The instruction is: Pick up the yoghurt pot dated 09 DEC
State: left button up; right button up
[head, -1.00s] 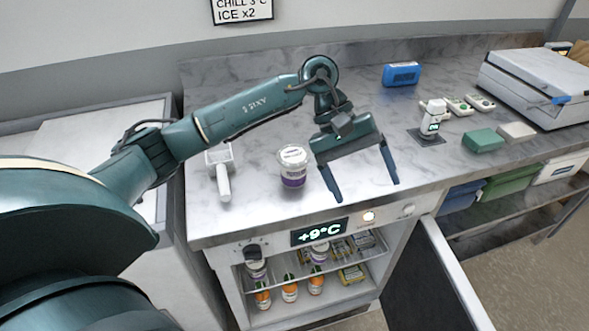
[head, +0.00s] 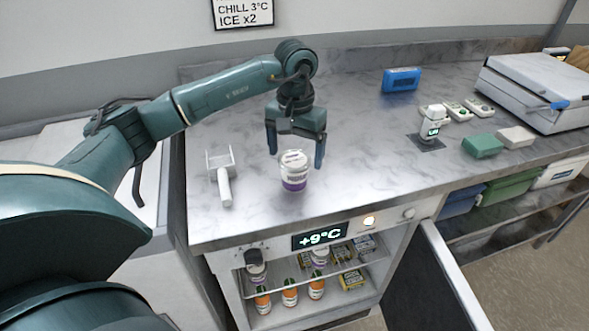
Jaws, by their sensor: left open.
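A white yoghurt pot (head: 294,171) with a purple band stands upright on the marble counter. Writing shows on its lid, but it is too small to read. My left gripper (head: 296,160) points down with its fingers spread, one on each side of the pot's upper part; I cannot tell whether they touch it. Inside the open fridge below, similar purple-banded pots (head: 256,266) and (head: 319,254) stand on the upper shelf, their dates not legible. My right gripper is not in view.
A white scoop (head: 223,178) lies left of the pot. The fridge door (head: 440,285) hangs open at the right, below a display (head: 320,236) reading +9°C. A small white device (head: 432,122) and a blue box (head: 401,79) stand to the right. Counter between is clear.

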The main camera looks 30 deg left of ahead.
aim_at(295, 159)
pick_arm(q)
notch_tip(295, 159, down, 5)
jog(key=shift+a+r+p, duration=0.1)
jog(key=shift+p, duration=0.45)
jog(key=shift+c, duration=0.6)
